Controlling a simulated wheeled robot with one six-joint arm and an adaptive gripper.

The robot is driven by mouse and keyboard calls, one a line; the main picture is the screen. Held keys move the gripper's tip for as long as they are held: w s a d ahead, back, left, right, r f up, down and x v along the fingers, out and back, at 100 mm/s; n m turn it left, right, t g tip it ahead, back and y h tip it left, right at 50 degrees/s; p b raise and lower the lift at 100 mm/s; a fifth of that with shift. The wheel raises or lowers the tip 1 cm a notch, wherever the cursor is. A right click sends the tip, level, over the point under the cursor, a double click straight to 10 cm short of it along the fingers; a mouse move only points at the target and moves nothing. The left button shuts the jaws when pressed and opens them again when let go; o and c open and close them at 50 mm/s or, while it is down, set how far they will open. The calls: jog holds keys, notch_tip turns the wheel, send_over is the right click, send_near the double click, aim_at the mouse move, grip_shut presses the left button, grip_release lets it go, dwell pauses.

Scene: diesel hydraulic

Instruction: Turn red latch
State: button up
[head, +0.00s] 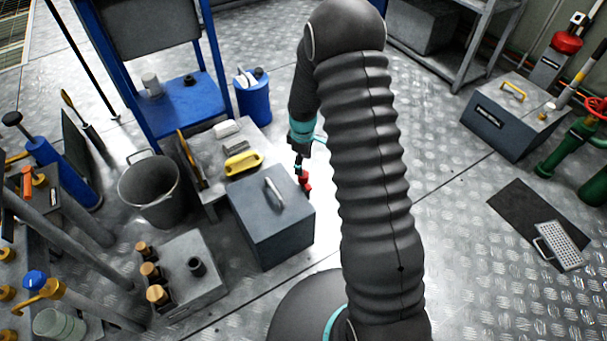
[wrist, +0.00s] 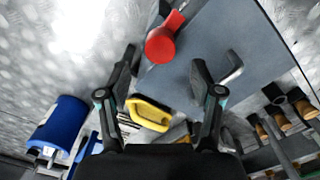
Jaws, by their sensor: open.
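The red latch (wrist: 162,42) shows in the wrist view as a round red knob with a short lever, at the edge of a grey box (wrist: 205,40). In the head view the latch (head: 305,181) is a small red part at the right side of the grey box (head: 262,228), partly hidden below my gripper (head: 300,163). In the wrist view my gripper (wrist: 164,60) is open, and its fingers are spread to the left and right of the latch. Nothing is held. I cannot tell whether a finger touches the latch.
The box has a metal handle (head: 273,191) on top, near my right finger in the wrist view. A low bench with a yellow object (head: 242,162) stands behind the box. A bucket (head: 151,190) and a blue can (head: 253,97) are nearby. Floor right of the box is clear.

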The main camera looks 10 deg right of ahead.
aim_at(305, 183)
notch_tip(305, 183, down, 7)
jog(key=shift+r, duration=0.15)
jog(key=c, duration=1.1)
